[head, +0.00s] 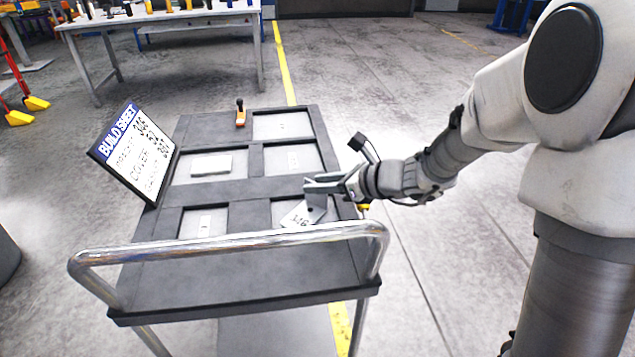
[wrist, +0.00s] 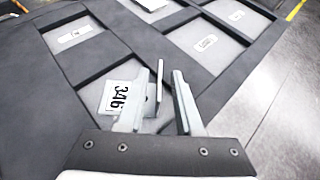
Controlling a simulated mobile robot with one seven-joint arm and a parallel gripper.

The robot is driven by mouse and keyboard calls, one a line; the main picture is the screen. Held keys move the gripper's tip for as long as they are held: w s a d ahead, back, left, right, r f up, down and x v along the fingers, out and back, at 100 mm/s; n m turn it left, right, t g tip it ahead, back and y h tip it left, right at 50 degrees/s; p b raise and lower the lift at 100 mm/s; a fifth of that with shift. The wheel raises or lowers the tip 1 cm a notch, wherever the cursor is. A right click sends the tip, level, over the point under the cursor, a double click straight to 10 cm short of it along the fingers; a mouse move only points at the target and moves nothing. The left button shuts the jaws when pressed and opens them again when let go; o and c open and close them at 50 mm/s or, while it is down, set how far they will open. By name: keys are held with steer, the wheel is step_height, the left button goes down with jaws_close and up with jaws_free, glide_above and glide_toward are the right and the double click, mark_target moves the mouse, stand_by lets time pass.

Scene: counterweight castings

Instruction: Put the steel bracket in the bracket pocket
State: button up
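The steel bracket (head: 303,215) is a pale angled part with a flat plate and an upright flange. Its plate bears a number that reads like 346 in the wrist view (wrist: 118,97). It sits turned askew at the near right pocket (head: 283,207) of the dark tray; I cannot tell whether it rests fully on the floor. My gripper (head: 308,185) is above it, and in the wrist view its fingers (wrist: 161,75) stand apart on either side of the upright flange, with gaps showing. The pocket labels are too small to read, so I cannot tell which is the bracket pocket.
The dark tray (head: 238,187) lies on a cart with a chrome handle (head: 230,240) in front. A pale plate (head: 211,165) lies in a left pocket. An orange-and-black object (head: 240,113) stands at the back. A build sheet sign (head: 134,152) leans at left.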

steer(key=p+v, duration=0.2)
steer(key=v, duration=0.9)
steer(key=s+r+n+g+h, duration=0.3)
steer(key=s+n, duration=0.9)
steer(key=s+d+r+n+t+h, duration=0.2)
steer(key=s+d+r+n+h, duration=0.1)
steer(key=s+d+n+h, duration=0.4)
steer(key=s+d+n, duration=0.1)
steer(key=d+n, duration=0.2)
steer(key=n, duration=0.2)
steer(key=shift+s+d+r+h, duration=0.15)
steer(key=shift+d+r+h, duration=0.15)
steer(key=shift+r, duration=0.1)
step_height(320, 180, up, 10)
steer(key=p, duration=1)
